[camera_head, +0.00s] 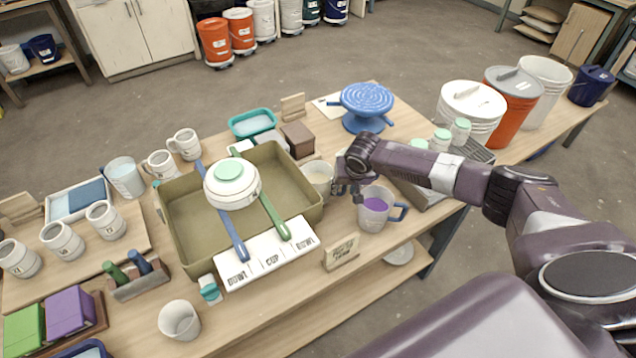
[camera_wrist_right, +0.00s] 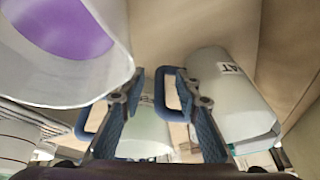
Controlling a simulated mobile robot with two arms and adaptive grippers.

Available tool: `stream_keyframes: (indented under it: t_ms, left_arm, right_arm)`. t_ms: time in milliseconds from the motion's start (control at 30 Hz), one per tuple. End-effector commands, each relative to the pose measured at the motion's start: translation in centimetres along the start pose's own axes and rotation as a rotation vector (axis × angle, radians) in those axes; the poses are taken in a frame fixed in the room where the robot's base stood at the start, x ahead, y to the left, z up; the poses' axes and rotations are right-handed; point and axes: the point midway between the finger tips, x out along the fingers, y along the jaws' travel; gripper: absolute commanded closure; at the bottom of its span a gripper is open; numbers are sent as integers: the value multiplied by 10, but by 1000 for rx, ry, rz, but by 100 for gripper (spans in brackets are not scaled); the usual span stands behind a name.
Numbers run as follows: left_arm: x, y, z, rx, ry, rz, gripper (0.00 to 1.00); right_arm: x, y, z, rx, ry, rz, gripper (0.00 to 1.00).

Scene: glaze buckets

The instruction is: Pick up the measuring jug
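A translucent jug with purple contents and a blue handle (camera_head: 375,208) stands near the table's front edge, right of the olive tray. It looks like the measuring jug. A pale cup or jug with cream contents (camera_head: 319,177) stands to its left, its lower part partly hidden. My right gripper (camera_head: 350,190) hangs between the two, close to the purple-filled jug; contact cannot be told. In the right wrist view, a pale vessel with purple inside (camera_wrist_right: 60,50) fills the upper left. The right gripper's fingers (camera_wrist_right: 160,85) are spread apart, with nothing visibly clamped. My left gripper is out of view.
A small sign (camera_head: 342,253) stands in front of the jugs. A blue turntable (camera_head: 366,104) and large buckets (camera_head: 470,108) stand behind. A grey labelled vessel (camera_wrist_right: 232,95) lies right in the wrist view.

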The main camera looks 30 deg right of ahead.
Motion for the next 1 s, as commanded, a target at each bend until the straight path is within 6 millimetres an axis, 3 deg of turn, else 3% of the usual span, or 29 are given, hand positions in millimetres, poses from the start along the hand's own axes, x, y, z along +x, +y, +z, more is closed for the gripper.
stream_keyframes:
  t_ms: [167, 467, 1000]
  left_arm:
    - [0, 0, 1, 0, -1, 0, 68]
    - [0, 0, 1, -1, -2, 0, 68]
    - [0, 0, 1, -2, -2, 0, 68]
  right_arm:
    - [0, 0, 0, -1, 0, 0, 70]
    - [0, 0, 0, 0, 0, 0, 100]
    - [-1, -1, -2, 1, 3, -2, 100]
